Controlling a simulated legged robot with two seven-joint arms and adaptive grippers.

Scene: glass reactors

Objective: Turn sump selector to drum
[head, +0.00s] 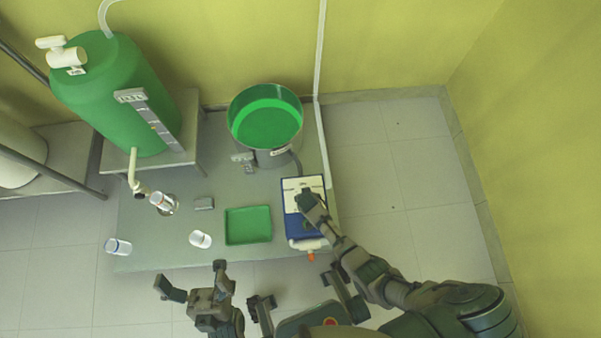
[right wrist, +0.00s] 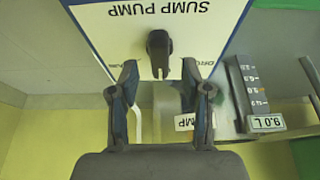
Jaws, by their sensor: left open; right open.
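The sump pump box (head: 291,218), blue with a white face, stands at the right end of the grey platform. In the right wrist view its white panel (right wrist: 110,25) appears upside down, reading "SUMP PUMP". A black selector knob (right wrist: 159,52) sits on it, its narrow end pointing down in the picture. Small position labels near the knob are partly hidden by the fingers. My right gripper (right wrist: 161,78) is open, its fingertips on either side of the knob's lower end; contact cannot be told. My left gripper (head: 193,280) is open and empty in front of the platform.
A green drum (head: 105,95) stands on a bench at left. A steel vessel of green liquid (head: 266,122) stands behind the box. A green tray (head: 248,226), clear jars (head: 200,239) and a small grey block (head: 204,203) are on the platform. The right floor is clear.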

